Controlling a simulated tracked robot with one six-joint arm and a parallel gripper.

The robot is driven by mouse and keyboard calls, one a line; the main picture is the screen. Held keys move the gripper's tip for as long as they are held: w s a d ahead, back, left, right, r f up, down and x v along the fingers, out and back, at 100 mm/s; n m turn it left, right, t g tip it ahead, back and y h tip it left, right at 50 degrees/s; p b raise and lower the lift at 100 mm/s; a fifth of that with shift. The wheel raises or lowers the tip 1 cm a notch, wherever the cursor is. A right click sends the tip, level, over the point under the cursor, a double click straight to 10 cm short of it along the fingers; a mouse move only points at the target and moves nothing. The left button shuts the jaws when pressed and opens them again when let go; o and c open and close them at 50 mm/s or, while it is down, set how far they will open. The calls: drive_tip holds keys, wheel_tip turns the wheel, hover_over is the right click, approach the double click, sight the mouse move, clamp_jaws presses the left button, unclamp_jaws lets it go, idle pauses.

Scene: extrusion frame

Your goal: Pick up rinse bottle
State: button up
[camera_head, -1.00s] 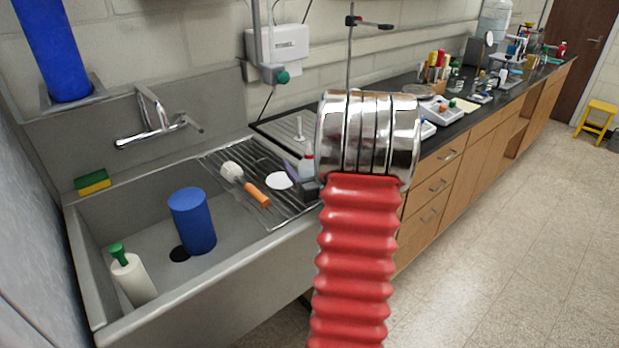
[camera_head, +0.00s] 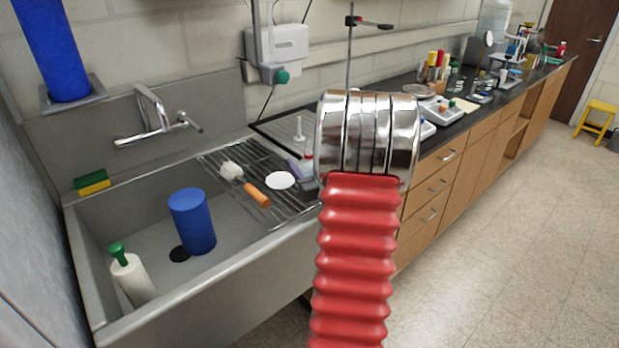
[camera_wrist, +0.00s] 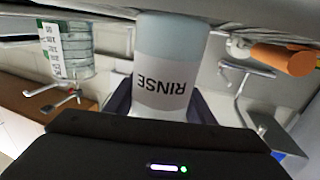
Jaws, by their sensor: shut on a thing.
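The rinse bottle (camera_wrist: 163,78) is a pale bottle with a white label reading RINSE, seen upside down in the wrist view. My gripper (camera_wrist: 162,104) is shut around it, with one dark finger on each side of the label. In the head view, only a small part of the bottle (camera_head: 308,161) and its red top show left of my arm, by the right end of the drying rack. My arm hides the rest of it and most of the gripper. I cannot tell whether the bottle is clear of the surface.
The sink (camera_head: 220,253) holds a blue cylinder (camera_head: 193,222) and a white bottle with a green top (camera_head: 131,279). Drawers line the right side.

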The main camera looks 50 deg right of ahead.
drive_tip(key=c, duration=0.5)
drive_tip(key=shift+r, duration=0.15)
wheel_tip(320, 180, up, 10)
drive_tip(key=shift+f, duration=0.1)
idle(0.4)
idle(0.4)
